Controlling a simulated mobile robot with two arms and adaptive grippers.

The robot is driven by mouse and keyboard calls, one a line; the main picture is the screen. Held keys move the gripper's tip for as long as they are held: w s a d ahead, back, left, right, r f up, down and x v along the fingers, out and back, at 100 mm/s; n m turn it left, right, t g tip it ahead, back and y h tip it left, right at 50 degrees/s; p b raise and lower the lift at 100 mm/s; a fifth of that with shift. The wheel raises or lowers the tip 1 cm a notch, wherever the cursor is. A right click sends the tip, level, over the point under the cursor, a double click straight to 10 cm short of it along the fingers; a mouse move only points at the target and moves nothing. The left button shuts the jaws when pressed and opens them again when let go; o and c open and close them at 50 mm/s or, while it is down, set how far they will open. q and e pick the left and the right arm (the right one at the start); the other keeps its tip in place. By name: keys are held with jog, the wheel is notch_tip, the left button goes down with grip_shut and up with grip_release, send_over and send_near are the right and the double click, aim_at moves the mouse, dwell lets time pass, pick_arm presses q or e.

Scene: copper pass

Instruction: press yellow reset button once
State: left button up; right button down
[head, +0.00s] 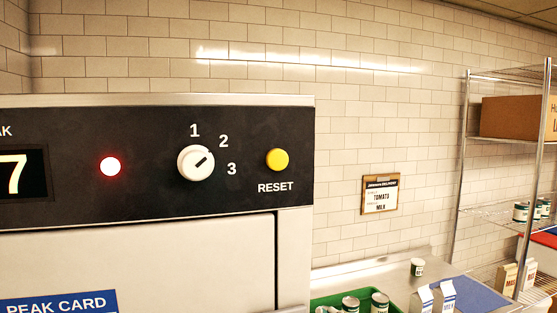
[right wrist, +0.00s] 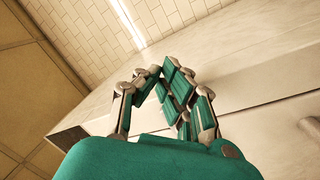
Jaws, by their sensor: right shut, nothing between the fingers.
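The yellow reset button (head: 277,160) is round and sits on the black control panel (head: 255,133) of the machine, above the word RESET. No gripper is near it in the head view. My right gripper (right wrist: 166,66) shows in the right wrist view, its green fingers closed together and empty. It is close to a pale machine surface (right wrist: 235,65); the button is not visible in that view. My left gripper is in neither view.
A white dial (head: 196,163) and a lit red lamp (head: 110,167) are on the same panel, left of the button. To the right are a counter with a green crate (head: 327,302), cans and cartons, a wall notice (head: 380,194) and a wire shelf (head: 500,77).

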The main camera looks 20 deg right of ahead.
jog(key=a+r+n+t+y, duration=0.1)
jog(key=r+n, duration=0.1)
jog(key=r, duration=0.2)
jog(key=a+r+n+t+y, duration=0.1)
jog(key=r+n+t+y, duration=0.1)
jog(key=r, duration=0.3)
jog(key=s+a+r+n+t+y, duration=0.1)
jog(key=r+n, duration=0.1)
jog(key=r, duration=0.3)
jog(key=shift+s+a+t+y, duration=0.1)
jog(key=shift+a+t+y, duration=0.1)
jog(key=shift+t+y, duration=0.2)
jog(key=s+a+r+m+g+y, duration=0.75)
jog(key=m+g, duration=0.25)
jog(key=m, duration=0.5)
jog(key=s+a+r+m+g+y, duration=0.65)
jog(key=m+g+y, duration=0.2)
jog(key=m, duration=0.75)
jog(key=w+d+r+t+h, duration=0.2)
jog(key=w+d+t+h, duration=0.1)
jog(key=d+t+h, duration=0.3)
jog(key=shift+w+d+h, duration=0.3)
jog(key=shift+d+h, duration=0.3)
jog(key=shift+d, duration=0.5)
jog(key=shift+w, duration=0.1)
